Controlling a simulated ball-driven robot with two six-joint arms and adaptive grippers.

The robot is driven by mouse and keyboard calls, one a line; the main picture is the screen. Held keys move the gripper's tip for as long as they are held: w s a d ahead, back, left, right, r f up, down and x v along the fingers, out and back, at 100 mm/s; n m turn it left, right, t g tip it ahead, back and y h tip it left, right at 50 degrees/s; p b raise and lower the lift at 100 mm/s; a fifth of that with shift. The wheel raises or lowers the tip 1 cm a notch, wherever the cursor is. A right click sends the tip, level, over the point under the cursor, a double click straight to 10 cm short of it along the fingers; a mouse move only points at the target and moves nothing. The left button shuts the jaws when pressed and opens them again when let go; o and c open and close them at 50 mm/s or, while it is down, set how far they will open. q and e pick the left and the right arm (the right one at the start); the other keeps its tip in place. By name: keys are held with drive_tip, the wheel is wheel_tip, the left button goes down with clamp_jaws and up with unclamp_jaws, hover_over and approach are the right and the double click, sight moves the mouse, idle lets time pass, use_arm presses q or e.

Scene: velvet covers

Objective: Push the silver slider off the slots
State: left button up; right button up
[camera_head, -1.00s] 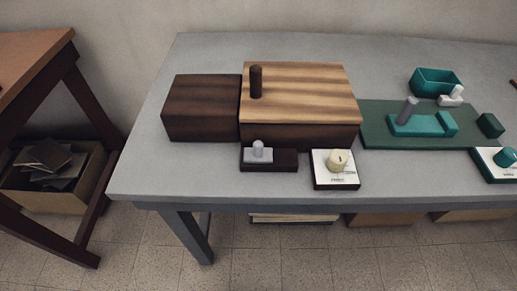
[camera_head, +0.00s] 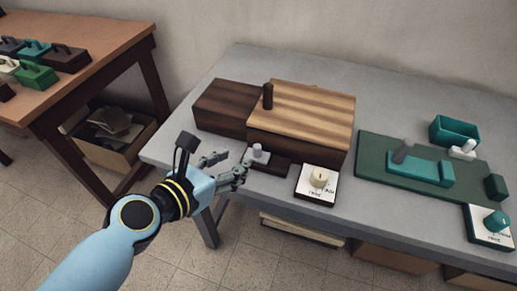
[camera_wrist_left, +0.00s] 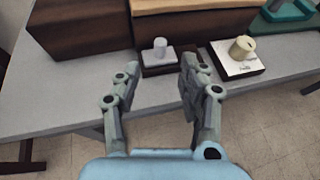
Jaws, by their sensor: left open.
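The silver slider (camera_head: 258,154) is a small grey block with an upright knob. It sits at the left part of a dark low base (camera_head: 272,166) in front of the wooden box. In the left wrist view the slider (camera_wrist_left: 160,50) shows ahead, between and beyond my open fingers. My left gripper (camera_head: 231,163) is open and empty at the table's front edge, just left of the slider, its fingers pointing toward it. The left gripper also shows in the left wrist view (camera_wrist_left: 157,85). The slots are not distinguishable. My right gripper is not in view.
A dark box (camera_head: 222,106) and a striped-top box (camera_head: 305,105) with a dark peg stand behind. A white plate with a cream knob (camera_head: 318,178) sits just right of the base. A green mat (camera_head: 375,165) with teal pieces lies farther right.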

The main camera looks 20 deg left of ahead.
sight(255, 149)
use_arm(q)
drive_tip(key=b+x, duration=0.1)
drive_tip(key=x, duration=0.8)
drive_tip(key=shift+s, duration=0.1)
clamp_jaws()
